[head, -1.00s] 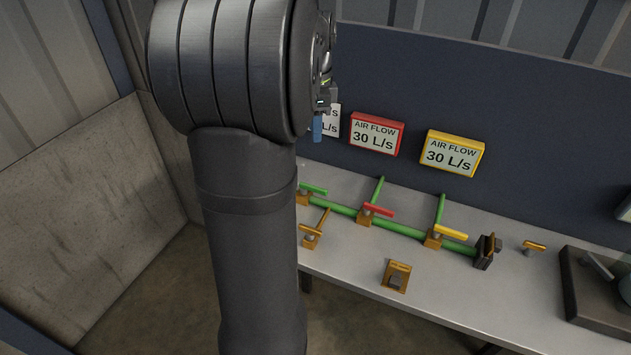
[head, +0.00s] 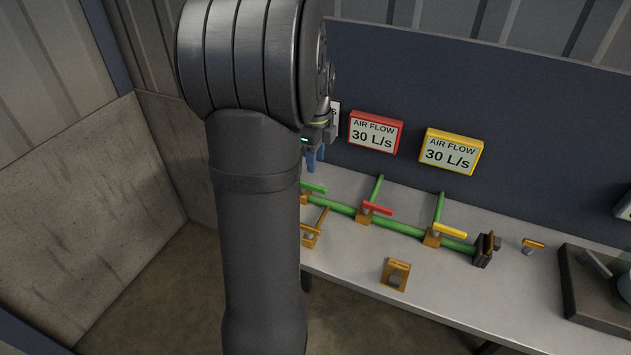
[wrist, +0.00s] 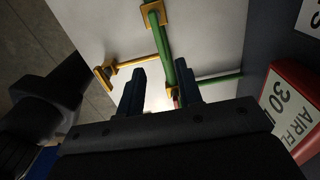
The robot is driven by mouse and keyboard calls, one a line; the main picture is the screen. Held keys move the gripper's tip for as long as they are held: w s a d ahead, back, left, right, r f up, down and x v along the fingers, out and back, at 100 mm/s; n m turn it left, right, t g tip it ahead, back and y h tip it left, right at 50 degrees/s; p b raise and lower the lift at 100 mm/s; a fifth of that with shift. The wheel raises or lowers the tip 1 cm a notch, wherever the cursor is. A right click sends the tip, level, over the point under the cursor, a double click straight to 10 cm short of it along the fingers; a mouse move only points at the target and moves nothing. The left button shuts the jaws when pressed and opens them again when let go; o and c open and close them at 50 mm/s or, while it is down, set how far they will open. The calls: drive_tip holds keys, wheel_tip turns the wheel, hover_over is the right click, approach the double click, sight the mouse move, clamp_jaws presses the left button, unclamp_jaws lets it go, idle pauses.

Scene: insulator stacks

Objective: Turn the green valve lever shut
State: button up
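The green valve lever (head: 315,187) sits at the left end of the green pipe run on the bench, partly hidden behind my arm in the head view. My gripper (head: 315,158) hangs above it, its blue fingers pointing down and apart from the lever. In the wrist view my gripper (wrist: 160,90) is open, with a gap between its two dark fingers and nothing visibly held. The green pipe (wrist: 160,50) shows past the fingers. I cannot clearly make out the green lever in the wrist view.
A red lever (head: 377,209) and a yellow lever (head: 451,230) stand along the same pipe. An orange handle fitting (head: 310,236) is close in front of the green lever. Red (head: 375,132) and yellow (head: 453,152) air flow displays read 30 L/s. The bench's front (head: 350,262) has bare room.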

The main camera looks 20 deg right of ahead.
wheel_tip(320, 180, down, 8)
drive_tip(key=shift+f, duration=0.2)
clamp_jaws()
